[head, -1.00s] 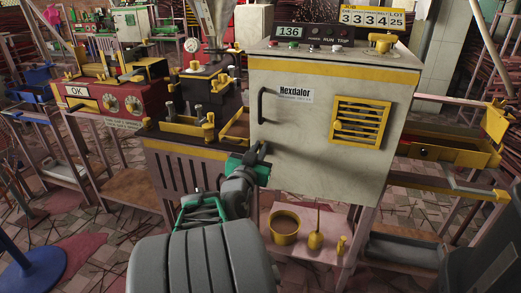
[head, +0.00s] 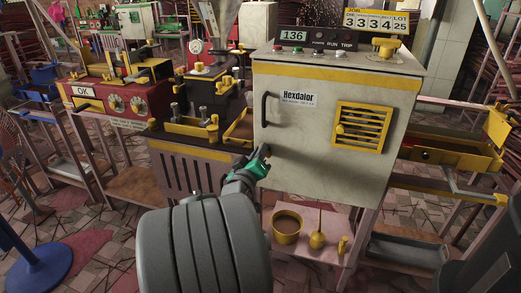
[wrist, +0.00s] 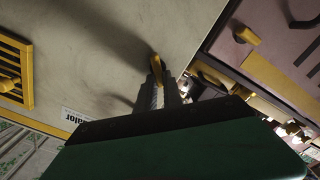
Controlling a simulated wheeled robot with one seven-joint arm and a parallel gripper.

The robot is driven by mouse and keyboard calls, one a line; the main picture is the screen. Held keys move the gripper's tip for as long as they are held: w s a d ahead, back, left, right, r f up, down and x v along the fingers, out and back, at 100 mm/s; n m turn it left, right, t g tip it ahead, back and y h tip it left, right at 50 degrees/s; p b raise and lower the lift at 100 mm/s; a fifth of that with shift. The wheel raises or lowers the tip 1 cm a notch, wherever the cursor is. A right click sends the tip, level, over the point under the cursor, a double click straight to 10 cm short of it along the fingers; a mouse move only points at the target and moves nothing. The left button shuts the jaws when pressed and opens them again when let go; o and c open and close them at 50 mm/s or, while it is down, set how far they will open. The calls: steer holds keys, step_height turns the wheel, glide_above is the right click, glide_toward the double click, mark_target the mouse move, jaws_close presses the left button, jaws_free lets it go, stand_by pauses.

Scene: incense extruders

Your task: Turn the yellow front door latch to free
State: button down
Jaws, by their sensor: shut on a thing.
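The front door (head: 310,165) of the white Hexdalor cabinet is closed, with a black bar handle on its left side. The yellow latch (wrist: 155,63) sits near the door's edge in the wrist view, between the tips of my gripper (wrist: 158,82). My gripper is shut on the latch. In the head view my gripper (head: 264,152) is at the door's lower left, below the handle (head: 264,109). The latch is mostly hidden there by my gripper, so its exact angle is hard to tell.
A yellow vent (head: 362,129) is on the door's right. A pink stand (head: 312,247) below the door carries a yellow bucket (head: 287,227) and a yellow oil can (head: 317,240). A yellow tray (head: 192,129) lies left of the cabinet. A red box (head: 118,98) stands farther left.

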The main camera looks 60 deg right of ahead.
steer(key=shift+n, duration=0.4)
steer(key=c, duration=1.5)
jaws_free()
steer(key=shift+a, duration=0.15)
steer(key=a, duration=0.5)
steer(key=s+a, duration=0.1)
steer(key=a, duration=0.1)
steer(key=shift+s+a+f, duration=0.1)
steer(key=shift+a, duration=0.15)
